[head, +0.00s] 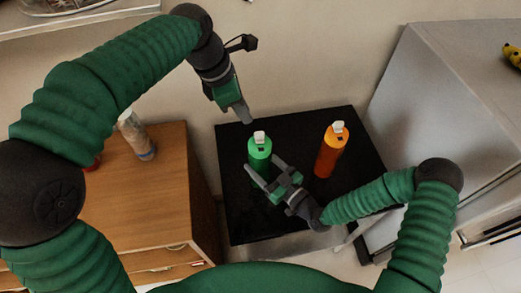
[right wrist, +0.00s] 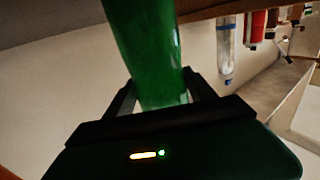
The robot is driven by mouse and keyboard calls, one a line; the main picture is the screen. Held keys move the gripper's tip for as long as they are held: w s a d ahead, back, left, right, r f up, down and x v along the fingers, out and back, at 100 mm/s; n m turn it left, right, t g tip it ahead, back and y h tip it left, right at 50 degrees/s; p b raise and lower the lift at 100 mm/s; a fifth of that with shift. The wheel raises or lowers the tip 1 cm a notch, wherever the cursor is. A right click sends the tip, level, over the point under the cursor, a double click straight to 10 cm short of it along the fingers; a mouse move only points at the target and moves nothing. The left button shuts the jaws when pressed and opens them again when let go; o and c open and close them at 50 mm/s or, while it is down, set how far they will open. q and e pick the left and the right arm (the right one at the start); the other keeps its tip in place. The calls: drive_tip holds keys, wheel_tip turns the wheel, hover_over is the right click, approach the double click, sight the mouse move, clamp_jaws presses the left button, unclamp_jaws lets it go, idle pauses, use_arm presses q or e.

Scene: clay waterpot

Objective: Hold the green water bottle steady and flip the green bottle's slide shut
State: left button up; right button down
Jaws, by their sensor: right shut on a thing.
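The green bottle (head: 260,156) stands upright on a black tabletop (head: 237,215). Its white slide (head: 259,137) sticks up at the top. My right gripper (head: 266,178) is shut on the green bottle's body from the front. In the right wrist view the green bottle (right wrist: 146,55) sits between the two dark fingers, and its top is out of frame. My left gripper (head: 243,114) points down, above and slightly left of the slide, apart from it in the picture. Its fingers are seen edge-on, so their opening is unclear.
An orange bottle (head: 330,152) with a white top stands on the black tabletop right of the green one. A wooden cabinet (head: 160,200) with a clear bottle (head: 136,135) is at left. A grey cabinet (head: 440,90) is at right. The back right of the tabletop is clear.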

sight(259, 136)
use_arm(q)
drive_tip(key=m, duration=0.2)
drive_tip(key=shift+w+d+f+m+y, duration=0.1)
drive_tip(key=shift+w+d+m+y, duration=0.05)
drive_tip(key=shift+d+m+y, duration=0.2)
drive_tip(key=shift+c, duration=1.2)
drive_tip(key=m, duration=0.2)
drive_tip(key=m+y, duration=0.1)
drive_tip(key=shift+w+d+m, duration=0.2)
drive_tip(key=shift+w+m, duration=0.05)
clamp_jaws()
drive_tip(key=w+m, duration=0.1)
drive_tip(key=m, duration=0.3)
drive_tip(key=d+m+t+y, duration=0.1)
drive_tip(key=m, duration=0.3)
drive_tip(key=w+d+r+m+t+y, duration=0.1)
drive_tip(key=m, duration=0.3)
drive_tip(key=shift+w+d+r+m+y, duration=0.1)
drive_tip(key=shift+w+d+m+y, duration=0.15)
drive_tip(key=shift+w+m, duration=0.15)
drive_tip(key=f, duration=0.9)
drive_tip(key=shift+s+f, duration=0.2)
drive_tip(key=shift+s, duration=0.25)
